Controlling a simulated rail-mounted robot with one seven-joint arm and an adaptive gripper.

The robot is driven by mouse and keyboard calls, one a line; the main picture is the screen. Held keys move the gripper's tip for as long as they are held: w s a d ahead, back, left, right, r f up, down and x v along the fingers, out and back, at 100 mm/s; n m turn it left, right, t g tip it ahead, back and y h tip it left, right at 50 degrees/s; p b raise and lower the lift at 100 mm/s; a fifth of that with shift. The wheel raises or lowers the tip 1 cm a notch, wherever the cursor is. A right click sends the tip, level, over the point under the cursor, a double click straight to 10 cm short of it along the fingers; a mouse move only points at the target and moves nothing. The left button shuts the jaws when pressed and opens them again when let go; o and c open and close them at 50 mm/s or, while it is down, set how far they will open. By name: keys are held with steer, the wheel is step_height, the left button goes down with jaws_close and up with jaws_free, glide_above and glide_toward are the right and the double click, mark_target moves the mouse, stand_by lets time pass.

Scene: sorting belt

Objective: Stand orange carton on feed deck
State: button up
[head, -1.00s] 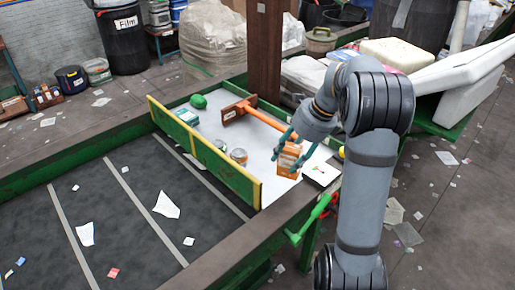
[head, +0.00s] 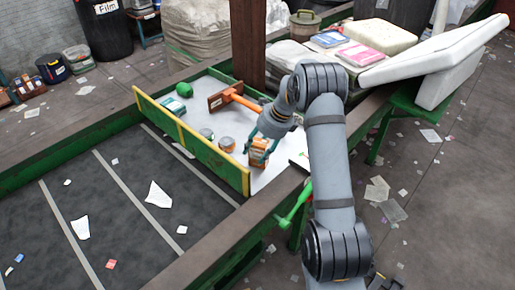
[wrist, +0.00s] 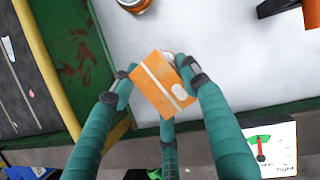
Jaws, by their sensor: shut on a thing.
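The orange carton (head: 259,153) has a pale band and a pale patch, and it shows close up in the wrist view (wrist: 150,92). My gripper (head: 262,146) is shut on it, with teal fingers on its sides in the wrist view (wrist: 160,84). In the head view the carton looks nearly upright over the near right part of the white feed deck (head: 205,112). I cannot tell whether its base touches the deck. Fingers hide part of the carton.
Two cans (head: 207,134) (head: 227,145) stand left of the carton, beside the green and yellow side board (head: 195,142). An orange-handled tool (head: 222,99), a green box (head: 173,105) and a green ball (head: 185,90) lie farther back. A dial scale (wrist: 270,145) is at the near edge.

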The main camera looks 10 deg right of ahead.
steer(key=shift+f, duration=0.15)
steer(key=o, duration=0.8)
steer(key=shift+c, duration=0.2)
steer(key=shift+r, duration=0.2)
steer(key=shift+d+r, duration=0.1)
steer(key=shift+r, duration=0.15)
steer(key=b+v, duration=0.1)
steer(key=v, duration=1)
steer(key=shift+s+r, duration=0.2)
steer(key=shift+r, duration=0.05)
